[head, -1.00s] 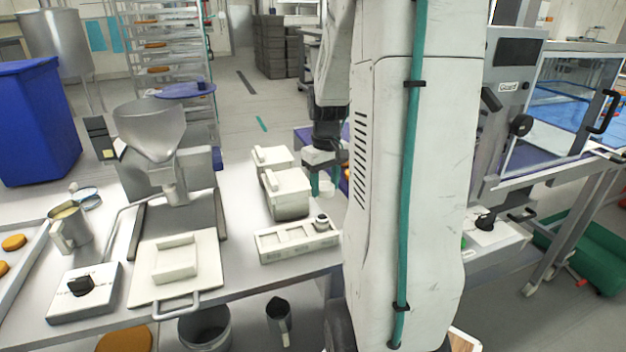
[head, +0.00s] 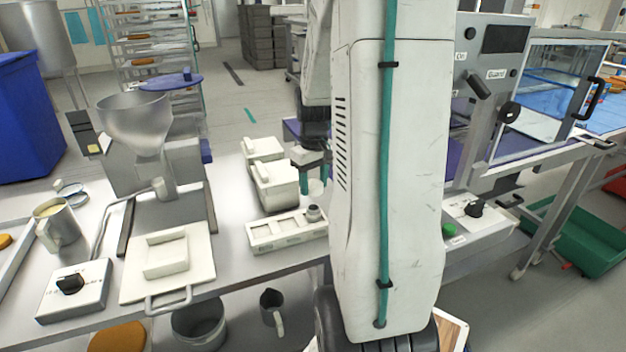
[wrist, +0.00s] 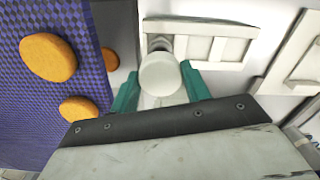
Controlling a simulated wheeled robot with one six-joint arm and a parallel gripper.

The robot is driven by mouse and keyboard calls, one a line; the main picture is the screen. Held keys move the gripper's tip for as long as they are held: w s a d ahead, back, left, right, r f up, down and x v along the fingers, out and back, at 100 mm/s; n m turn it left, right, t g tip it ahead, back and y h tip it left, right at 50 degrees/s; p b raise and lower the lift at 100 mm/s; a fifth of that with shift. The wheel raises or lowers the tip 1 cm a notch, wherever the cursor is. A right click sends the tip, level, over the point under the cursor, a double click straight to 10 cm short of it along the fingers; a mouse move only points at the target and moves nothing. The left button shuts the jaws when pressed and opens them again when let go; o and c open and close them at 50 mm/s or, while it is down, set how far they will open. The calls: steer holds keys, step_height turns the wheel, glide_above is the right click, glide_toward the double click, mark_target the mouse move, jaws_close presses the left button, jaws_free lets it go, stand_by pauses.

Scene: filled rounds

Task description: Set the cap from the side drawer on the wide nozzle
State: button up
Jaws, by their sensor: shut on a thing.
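My gripper (wrist: 160,88) is shut on a white round-topped piece, which I take to be the cap (wrist: 160,74); it sits between the teal fingertips. A grey nozzle-like piece (head: 314,213) stands at the right end of a white slotted holder (head: 262,240). In the wrist view that piece (wrist: 159,43) shows just beyond the cap, partly hidden by it. A gap between them cannot be judged. I cannot tell which part is the wide nozzle.
Two white lidded boxes (head: 275,188) stand behind the holder. A steel hopper machine (head: 135,120) with a spout and a white board (head: 140,270) occupy the bench to the left. A purple patterned surface with orange rounds (wrist: 48,57) lies left in the wrist view. My arm hides the middle right.

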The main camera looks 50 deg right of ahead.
mark_target(314, 208)
steer(key=shift+f, duration=3.15)
steer(key=shift+f, duration=0.25)
steer(key=o, duration=1.5)
steer(key=shift+r, duration=0.15)
steer(key=shift+r, duration=3.4)
